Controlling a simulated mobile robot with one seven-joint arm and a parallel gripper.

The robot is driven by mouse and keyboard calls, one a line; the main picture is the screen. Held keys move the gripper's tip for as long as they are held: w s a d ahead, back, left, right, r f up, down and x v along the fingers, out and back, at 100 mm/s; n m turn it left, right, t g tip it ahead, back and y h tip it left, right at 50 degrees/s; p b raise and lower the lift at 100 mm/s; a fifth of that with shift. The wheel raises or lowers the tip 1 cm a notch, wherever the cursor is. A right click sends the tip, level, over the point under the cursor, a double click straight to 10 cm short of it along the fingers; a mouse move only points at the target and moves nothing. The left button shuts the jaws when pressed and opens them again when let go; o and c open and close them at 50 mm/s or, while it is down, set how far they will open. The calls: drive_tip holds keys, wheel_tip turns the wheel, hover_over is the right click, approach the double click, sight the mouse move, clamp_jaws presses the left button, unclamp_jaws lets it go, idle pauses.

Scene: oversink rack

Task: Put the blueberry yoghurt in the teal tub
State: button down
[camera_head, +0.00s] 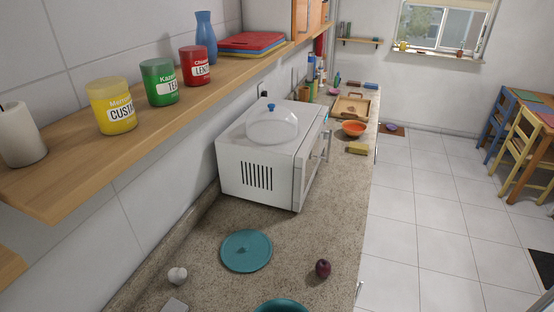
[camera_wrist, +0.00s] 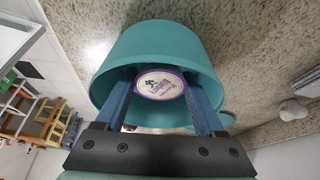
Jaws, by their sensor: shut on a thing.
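The blueberry yoghurt (camera_wrist: 160,84) shows in the wrist view as a round white lid with a purple rim and dark print. My gripper (camera_wrist: 159,78) is shut on it, with one blue finger on each side. The teal tub (camera_wrist: 156,40) is right in front of the fingers, and the yoghurt and fingertips appear within its opening. How deep the yoghurt sits, and whether it touches the tub floor, I cannot tell. In the head view only the tub's rim (camera_head: 281,304) shows at the bottom edge; my gripper and the yoghurt are out of that picture.
A teal lid (camera_head: 246,250) lies on the speckled counter (camera_head: 215,285), with garlic (camera_head: 177,275) to its left and a dark red fruit (camera_head: 323,268) to its right. A white microwave (camera_head: 262,172) with a clear dome (camera_head: 272,127) stands behind. A shelf (camera_head: 60,180) of canisters overhangs the left.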

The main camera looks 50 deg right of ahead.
drive_tip(key=shift+f, duration=0.2)
unclamp_jaws()
drive_tip(key=b+v, duration=0.1)
drive_tip(key=v, duration=1.2)
drive_tip(key=shift+s+a+f, duration=0.1)
